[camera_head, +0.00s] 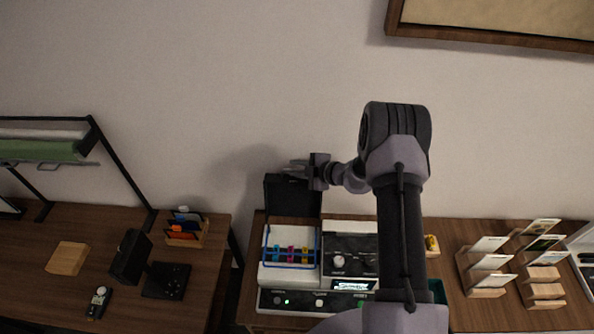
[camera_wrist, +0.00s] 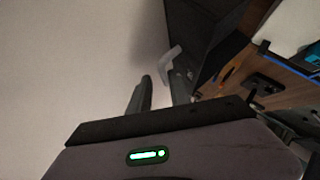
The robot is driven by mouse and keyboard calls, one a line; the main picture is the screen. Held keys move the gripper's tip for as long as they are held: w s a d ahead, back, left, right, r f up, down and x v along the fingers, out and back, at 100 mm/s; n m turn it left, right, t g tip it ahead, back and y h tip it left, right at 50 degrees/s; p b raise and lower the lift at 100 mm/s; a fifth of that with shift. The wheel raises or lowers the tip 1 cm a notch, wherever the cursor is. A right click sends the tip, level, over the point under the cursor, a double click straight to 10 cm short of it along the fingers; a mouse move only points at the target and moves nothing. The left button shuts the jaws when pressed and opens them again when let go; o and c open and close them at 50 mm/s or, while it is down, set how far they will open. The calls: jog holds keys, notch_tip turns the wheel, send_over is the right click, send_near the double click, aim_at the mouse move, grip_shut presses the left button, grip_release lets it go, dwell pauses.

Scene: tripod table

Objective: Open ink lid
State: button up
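A white and dark machine (camera_head: 276,271) stands on the right-hand table. Its black ink lid (camera_head: 292,198) stands upright at the back left, leaving a bay with several coloured ink cartridges (camera_head: 291,254) exposed. My gripper (camera_head: 289,170) is at the top edge of the lid, pointing left. In the wrist view the two fingers of my gripper (camera_wrist: 160,82) are apart with nothing clearly between them. The dark lid (camera_wrist: 207,42) is just right of the fingers, with a pale grey tab (camera_wrist: 170,54) near the fingertips. I cannot tell whether they touch.
The wall is close behind the lid. A knob (camera_head: 338,261) and buttons are on the machine. Wooden card holders (camera_head: 484,266) stand to the right. A separate table (camera_head: 210,269) is at left, across a gap.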

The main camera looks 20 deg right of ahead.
jog(key=shift+o, duration=1.3)
jog(key=shift+r, duration=0.2)
jog(key=shift+f, duration=0.1)
jog(key=v, duration=1.7)
jog(key=shift+s, duration=0.2)
